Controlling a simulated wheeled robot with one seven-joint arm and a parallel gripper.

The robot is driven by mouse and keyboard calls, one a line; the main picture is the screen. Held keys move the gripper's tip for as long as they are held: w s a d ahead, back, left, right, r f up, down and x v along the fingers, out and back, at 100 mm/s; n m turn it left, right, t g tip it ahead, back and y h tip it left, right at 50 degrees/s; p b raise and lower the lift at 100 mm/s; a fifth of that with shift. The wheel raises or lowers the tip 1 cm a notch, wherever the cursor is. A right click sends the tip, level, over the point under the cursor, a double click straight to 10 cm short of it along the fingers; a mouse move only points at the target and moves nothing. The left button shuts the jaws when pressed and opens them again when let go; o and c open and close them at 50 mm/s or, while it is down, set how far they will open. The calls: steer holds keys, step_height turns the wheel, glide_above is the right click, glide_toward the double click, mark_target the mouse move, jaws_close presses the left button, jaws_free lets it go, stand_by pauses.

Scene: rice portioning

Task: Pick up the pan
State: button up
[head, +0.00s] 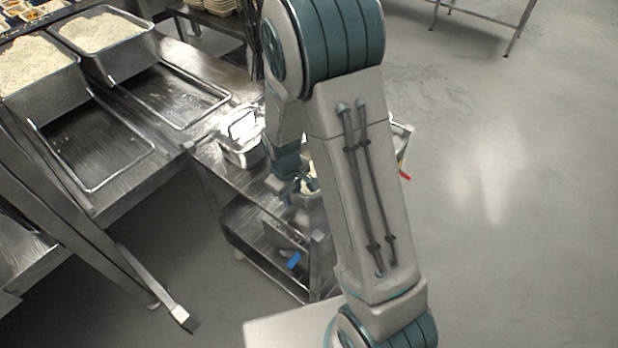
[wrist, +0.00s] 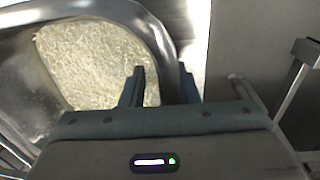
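A metal pan (wrist: 25,75) holding white rice (wrist: 95,60) fills the left of the wrist view. My gripper (wrist: 161,75) is over the pan's right wall with its two fingers apart. The left finger is above the rice, inside the pan. The right finger is on the outer side, so the rim lies between them. A strip of rice shows between the left finger and the wall, and I see no clear grip on it. In the head view, my arm hides most of the pan; a small pale part shows beside my gripper (head: 294,186).
A metal cart (head: 225,180) carries a lidded steel container (head: 240,150); a blue object (head: 294,260) is on its lower shelf. To the left, a steel counter (head: 130,115) holds deep trays of rice (head: 100,32). Open grey floor (head: 500,200) lies to the right.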

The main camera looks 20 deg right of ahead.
jaws_close()
stand_by(1.4)
